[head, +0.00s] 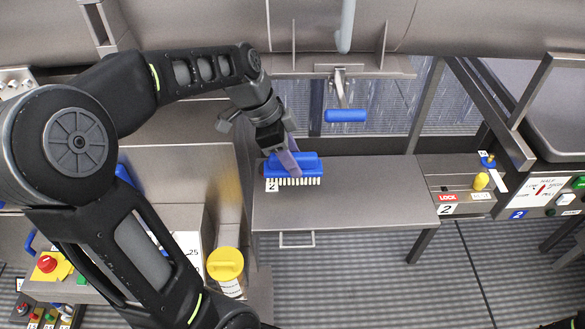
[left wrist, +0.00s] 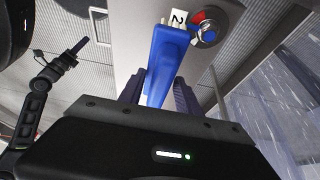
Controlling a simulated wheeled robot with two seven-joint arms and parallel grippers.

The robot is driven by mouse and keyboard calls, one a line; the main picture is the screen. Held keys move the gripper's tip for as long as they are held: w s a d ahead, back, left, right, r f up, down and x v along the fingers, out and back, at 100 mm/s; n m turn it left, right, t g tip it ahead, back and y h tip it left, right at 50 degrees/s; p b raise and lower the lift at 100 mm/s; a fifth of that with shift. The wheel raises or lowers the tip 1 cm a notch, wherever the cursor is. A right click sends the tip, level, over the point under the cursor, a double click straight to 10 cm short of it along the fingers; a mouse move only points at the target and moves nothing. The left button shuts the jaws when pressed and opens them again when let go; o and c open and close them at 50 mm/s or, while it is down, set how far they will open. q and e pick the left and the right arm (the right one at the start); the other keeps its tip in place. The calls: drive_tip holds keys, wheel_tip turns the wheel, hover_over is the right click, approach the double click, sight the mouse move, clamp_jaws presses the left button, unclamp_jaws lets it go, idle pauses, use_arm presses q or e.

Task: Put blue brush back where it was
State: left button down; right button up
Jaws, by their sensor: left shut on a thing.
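The blue brush (head: 306,166) with white bristles is at the left end of a grey metal table (head: 350,190), its bristles toward the table. I cannot tell whether the bristles touch the top. My left gripper (head: 287,162) is shut on the brush's blue handle from above. In the left wrist view the blue brush (left wrist: 165,62) lies between the two dark fingers (left wrist: 158,95). A label "2" (head: 272,186) sits by the brush on the table's left edge. My right gripper does not show in the head view; a dark arm (left wrist: 38,100) shows in the left wrist view.
A red and blue round dial (left wrist: 205,27) is near the brush in the wrist view. A yellow-lidded container (head: 225,265) stands left of the table. A blue-handled lever (head: 346,115) hangs behind it. A lock panel (head: 455,197) is at the right. The table's middle is clear.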

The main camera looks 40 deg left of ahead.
use_arm(q)
drive_tip(key=shift+f, duration=1.85)
drive_tip(key=shift+f, duration=0.2)
drive_tip(key=c, duration=0.8)
unclamp_jaws()
drive_tip(key=shift+r, duration=0.1)
drive_tip(key=shift+c, duration=0.2)
drive_tip(key=shift+r, duration=0.1)
drive_tip(key=v, duration=1.2)
drive_tip(key=shift+w, duration=0.1)
